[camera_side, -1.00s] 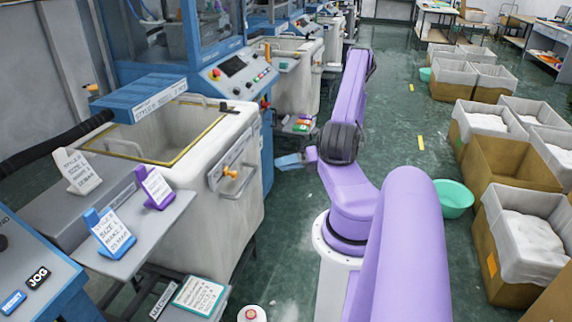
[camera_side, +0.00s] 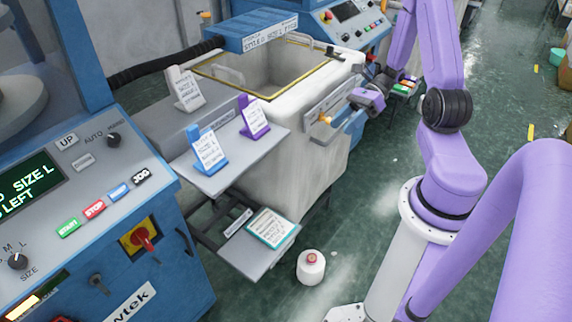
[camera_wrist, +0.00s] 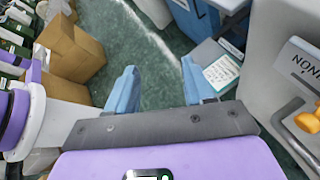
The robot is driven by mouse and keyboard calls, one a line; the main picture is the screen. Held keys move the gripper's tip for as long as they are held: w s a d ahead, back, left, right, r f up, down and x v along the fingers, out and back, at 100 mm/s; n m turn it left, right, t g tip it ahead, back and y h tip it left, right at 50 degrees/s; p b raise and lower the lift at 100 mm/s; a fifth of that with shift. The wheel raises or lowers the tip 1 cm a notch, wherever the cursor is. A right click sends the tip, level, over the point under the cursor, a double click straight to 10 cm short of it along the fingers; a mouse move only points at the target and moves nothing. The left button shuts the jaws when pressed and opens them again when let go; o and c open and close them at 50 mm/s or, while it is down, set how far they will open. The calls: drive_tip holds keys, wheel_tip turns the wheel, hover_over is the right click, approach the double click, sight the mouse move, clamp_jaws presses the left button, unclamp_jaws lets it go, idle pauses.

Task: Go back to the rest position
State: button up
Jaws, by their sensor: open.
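My gripper (camera_wrist: 158,78) is open in the wrist view, with its two pale blue fingers apart and only floor showing between them. In the side view my gripper (camera_side: 350,115) is small and partly hard to make out, near the front right side of the large pale bin (camera_side: 275,150). It appears near the bin's handle and orange knob (camera_side: 325,118), but I cannot tell the exact gap. The orange knob also shows at the right edge of the wrist view (camera_wrist: 308,122), beside the gripper. No rest position is marked in either view.
A blue control panel (camera_side: 85,185) stands at left. Label stands (camera_side: 208,150) sit on a grey shelf, with a card (camera_side: 270,228) on a lower shelf. Cardboard boxes (camera_wrist: 72,48) appear in the wrist view. Green floor is open between.

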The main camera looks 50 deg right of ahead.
drive_tip(key=s+a+r+m+g+h, duration=0.1)
drive_tip(key=s+a+r+m+h, duration=0.2)
drive_tip(key=a+m, duration=0.3)
drive_tip(key=s+a+r+m+g+h, duration=0.1)
drive_tip(key=s+a+r+m+h, duration=0.3)
drive_tip(key=m, duration=1.2)
drive_tip(key=s+a+r+m+g+h, duration=0.1)
drive_tip(key=s+a+r+m+h, duration=0.2)
drive_tip(key=s+a+m, duration=0.3)
drive_tip(key=a+m+h, duration=0.1)
drive_tip(key=a+m, duration=0.3)
drive_tip(key=m, duration=0.2)
drive_tip(key=shift+a+r, duration=0.25)
drive_tip(key=shift+r, duration=0.05)
